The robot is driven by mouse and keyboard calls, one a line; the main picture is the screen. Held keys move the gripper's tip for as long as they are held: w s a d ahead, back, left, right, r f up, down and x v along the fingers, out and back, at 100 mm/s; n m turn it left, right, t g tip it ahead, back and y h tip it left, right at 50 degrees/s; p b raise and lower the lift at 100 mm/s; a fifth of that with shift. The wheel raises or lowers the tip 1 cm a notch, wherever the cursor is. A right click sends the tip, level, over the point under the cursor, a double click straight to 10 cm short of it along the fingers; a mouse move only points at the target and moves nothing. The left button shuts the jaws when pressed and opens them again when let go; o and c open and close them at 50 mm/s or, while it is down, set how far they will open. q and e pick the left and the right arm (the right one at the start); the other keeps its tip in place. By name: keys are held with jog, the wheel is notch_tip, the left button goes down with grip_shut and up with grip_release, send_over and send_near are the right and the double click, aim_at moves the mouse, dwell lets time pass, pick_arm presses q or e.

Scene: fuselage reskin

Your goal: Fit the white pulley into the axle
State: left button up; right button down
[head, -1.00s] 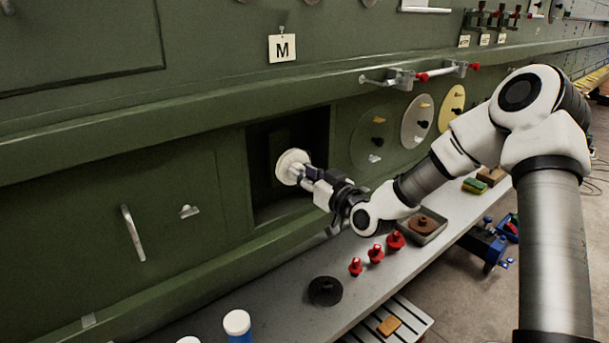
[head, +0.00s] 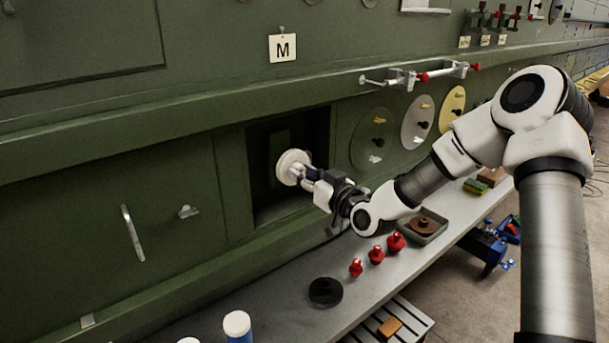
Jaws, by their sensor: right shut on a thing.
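The white pulley (head: 292,167) is a round white disc with a hub, held upright at the mouth of a dark square recess (head: 263,202) in the green panel. My right gripper (head: 307,176) is shut on the pulley's near side, with its arm reaching in from the right. The axle is not visible; the pulley and the dark of the recess may hide it. I cannot tell whether the pulley touches anything inside. My left gripper is not in view.
A grey shelf (head: 285,318) runs below the recess. On it are a black disc (head: 325,292), several red knobs (head: 376,254) and a tray (head: 426,229) with a brown part. Round plates (head: 374,139) are on the panel to the right. A metal handle (head: 132,233) sticks out at left.

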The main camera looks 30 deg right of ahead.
aim_at(293, 164)
jog(key=shift+w+a+b, duration=0.15)
jog(key=shift+w+b, duration=1)
jog(key=shift+w, duration=1)
jog(key=c, duration=0.7)
grip_release()
jog(key=shift+c, duration=0.2)
jog(key=s+p, duration=0.1)
jog(key=s, duration=0.4)
jog(key=shift+d, duration=0.2)
